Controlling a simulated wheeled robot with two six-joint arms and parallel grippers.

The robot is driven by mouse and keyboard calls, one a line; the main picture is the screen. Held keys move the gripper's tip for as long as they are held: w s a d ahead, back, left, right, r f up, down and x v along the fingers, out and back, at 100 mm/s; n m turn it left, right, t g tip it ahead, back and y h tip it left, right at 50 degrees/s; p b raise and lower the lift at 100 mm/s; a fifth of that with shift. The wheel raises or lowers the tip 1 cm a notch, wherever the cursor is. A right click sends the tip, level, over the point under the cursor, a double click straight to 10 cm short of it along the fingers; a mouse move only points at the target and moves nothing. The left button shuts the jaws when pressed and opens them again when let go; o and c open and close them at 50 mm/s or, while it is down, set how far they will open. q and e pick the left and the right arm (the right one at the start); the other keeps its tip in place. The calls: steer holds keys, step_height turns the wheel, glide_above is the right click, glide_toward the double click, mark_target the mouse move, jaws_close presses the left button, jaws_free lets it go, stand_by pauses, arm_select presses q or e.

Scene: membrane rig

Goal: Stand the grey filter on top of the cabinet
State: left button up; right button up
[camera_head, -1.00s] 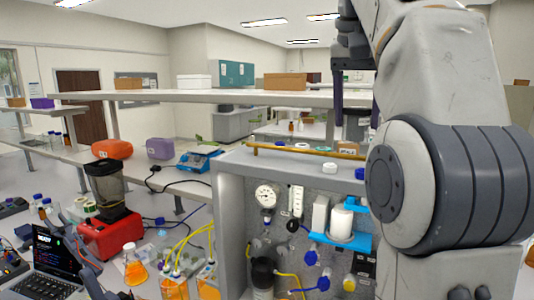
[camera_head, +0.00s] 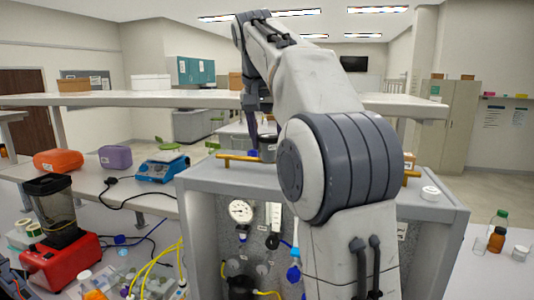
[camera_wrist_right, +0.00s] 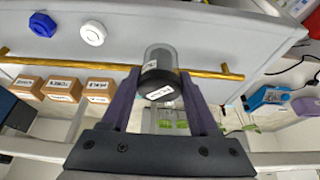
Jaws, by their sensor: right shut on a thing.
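The grey filter, a smoky clear cylinder with a black labelled end, is between the fingers of my right gripper (camera_wrist_right: 165,98) in the right wrist view (camera_wrist_right: 160,62). It also shows small in the head view (camera_head: 268,147), at the brass rail on top of the grey cabinet (camera_head: 205,176). In the wrist view it overlaps the rail and the pale cabinet top. I cannot tell whether its lower end touches the top. My right gripper is shut on it, and the arm reaches over the cabinet, hiding part of its top and front. My left gripper is not in view.
The brass rail (camera_wrist_right: 110,66) runs along the cabinet's top. A white cap (camera_wrist_right: 93,33) and a blue knob-like cap (camera_wrist_right: 42,25) stand there. Small labelled boxes (camera_wrist_right: 60,90) are beyond the rail. Another white cap (camera_head: 430,193) sits at the top's right end.

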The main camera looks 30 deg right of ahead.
mark_target(268, 158)
steer(key=shift+w+f, duration=0.1)
steer(key=shift+f, duration=1.95)
steer(key=shift+f, duration=0.1)
steer(key=shift+f, duration=0.15)
steer(key=o, duration=1.4)
